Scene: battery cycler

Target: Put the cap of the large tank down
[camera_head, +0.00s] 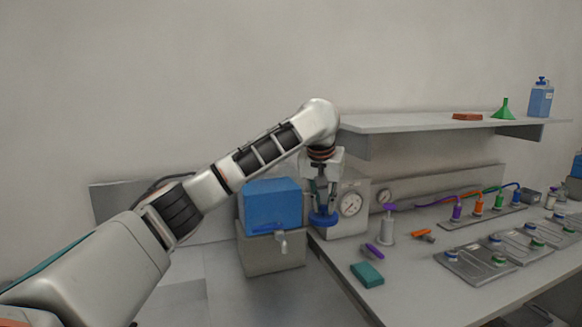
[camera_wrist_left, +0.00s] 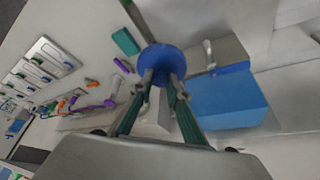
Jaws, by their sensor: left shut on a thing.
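My left gripper (camera_head: 321,200) points down and is shut on a round blue cap (camera_head: 323,218). It holds the cap in the air near the table's left edge, in front of the gauge box. In the left wrist view the fingers (camera_wrist_left: 163,85) grip the blue cap (camera_wrist_left: 162,60). The large blue tank (camera_head: 271,203) stands left of the gripper on a grey block, with a tap on its front. It also shows in the left wrist view (camera_wrist_left: 228,100). The top of the tank's opening cannot be made out. My right gripper is not in view.
The grey table (camera_head: 420,270) holds a green block (camera_head: 367,274), purple and orange pieces, a white post (camera_head: 387,230) and trays with bottles (camera_head: 476,265). A gauge box (camera_head: 350,205) stands behind the cap. A shelf (camera_head: 430,123) above carries a green funnel (camera_head: 503,109) and a blue bottle (camera_head: 540,99).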

